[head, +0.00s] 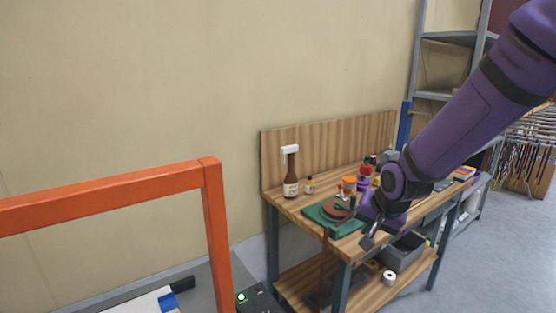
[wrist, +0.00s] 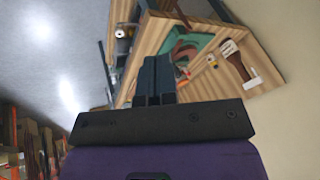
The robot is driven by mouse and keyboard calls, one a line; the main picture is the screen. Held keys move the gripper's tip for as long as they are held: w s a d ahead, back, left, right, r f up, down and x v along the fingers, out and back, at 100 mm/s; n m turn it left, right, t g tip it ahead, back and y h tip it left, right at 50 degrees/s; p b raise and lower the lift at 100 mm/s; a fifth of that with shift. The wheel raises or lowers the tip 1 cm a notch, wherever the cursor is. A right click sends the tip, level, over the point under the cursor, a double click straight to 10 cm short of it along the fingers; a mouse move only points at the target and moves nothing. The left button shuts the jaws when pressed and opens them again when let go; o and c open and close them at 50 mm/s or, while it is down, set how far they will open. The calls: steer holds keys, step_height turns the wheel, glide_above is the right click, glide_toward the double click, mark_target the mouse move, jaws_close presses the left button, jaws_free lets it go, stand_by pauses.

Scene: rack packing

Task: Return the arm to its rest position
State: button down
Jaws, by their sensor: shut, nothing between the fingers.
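My purple arm comes in from the upper right of the head view and bends down at the wrist in front of the workbench (head: 310,203). My gripper (head: 367,243) hangs just off the bench's front edge, pointing down and to the left. In the wrist view my gripper (wrist: 158,62) shows its two dark fingers side by side, closed together with nothing held. The arm and wrist hide part of the bench top in the head view.
A grey bin (head: 402,254) sits on the lower shelf. An orange frame (head: 213,230) stands at left. Metal shelving (head: 447,40) rises behind. Open floor lies at right.

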steer(key=s+d+r+n, duration=0.2)
steer(key=s+d+r, duration=0.2)
steer(key=s+r, duration=0.5)
steer(key=s+d+r+n+h, duration=0.1)
steer(key=s+d+r, duration=0.4)
steer(key=s, duration=1.1)
step_height(320, 180, up, 4)
steer(key=shift+s+f+n, duration=0.15)
steer(key=shift+s+n, duration=0.1)
steer(key=shift+n, duration=0.65)
steer(key=shift+a, duration=0.1)
